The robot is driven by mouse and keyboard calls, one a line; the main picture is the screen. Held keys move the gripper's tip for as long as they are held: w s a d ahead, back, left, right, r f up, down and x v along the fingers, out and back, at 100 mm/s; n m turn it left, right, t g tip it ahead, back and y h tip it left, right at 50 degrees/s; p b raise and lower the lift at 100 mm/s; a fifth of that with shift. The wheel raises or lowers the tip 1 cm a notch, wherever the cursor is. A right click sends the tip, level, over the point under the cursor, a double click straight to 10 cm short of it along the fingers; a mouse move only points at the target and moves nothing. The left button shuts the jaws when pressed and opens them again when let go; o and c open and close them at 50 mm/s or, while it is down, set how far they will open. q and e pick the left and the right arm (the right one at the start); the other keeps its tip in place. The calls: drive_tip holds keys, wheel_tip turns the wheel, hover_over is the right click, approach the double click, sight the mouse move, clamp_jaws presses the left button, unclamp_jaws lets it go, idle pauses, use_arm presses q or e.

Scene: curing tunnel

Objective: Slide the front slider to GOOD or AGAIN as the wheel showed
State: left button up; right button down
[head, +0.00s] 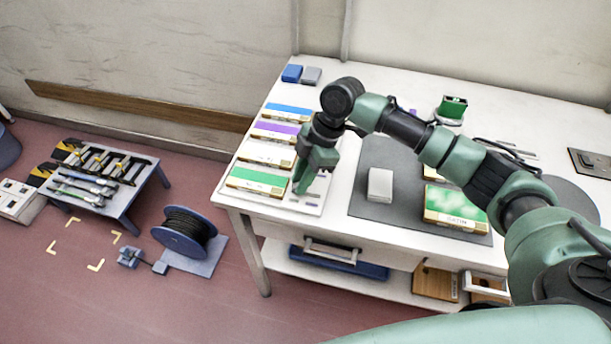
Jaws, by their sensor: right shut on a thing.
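The front slider's pale strip (309,207) lies at the table's front left corner, beside the green-labelled sample (257,181). My right gripper (303,188) reaches down over this strip with its fingers shut on the slider's small knob. The fingers hide the knob, and I cannot read any GOOD or AGAIN marking. My left gripper is not in view.
Yellow-white, purple (276,131) and blue (287,111) samples lie behind the green one. A grey mat (372,221) to the right carries a white block (380,185) and a green-topped box (455,206). A cable reel (185,232) stands on the floor at left.

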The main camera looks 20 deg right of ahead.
drive_tip(key=c, duration=1.3)
unclamp_jaws()
drive_tip(key=shift+w+a+r, duration=0.1)
drive_tip(key=shift+w+a, duration=0.05)
drive_tip(key=shift+o, duration=0.2)
drive_tip(key=b+v, duration=0.1)
drive_tip(key=v, duration=0.6)
drive_tip(key=shift+r, duration=0.3)
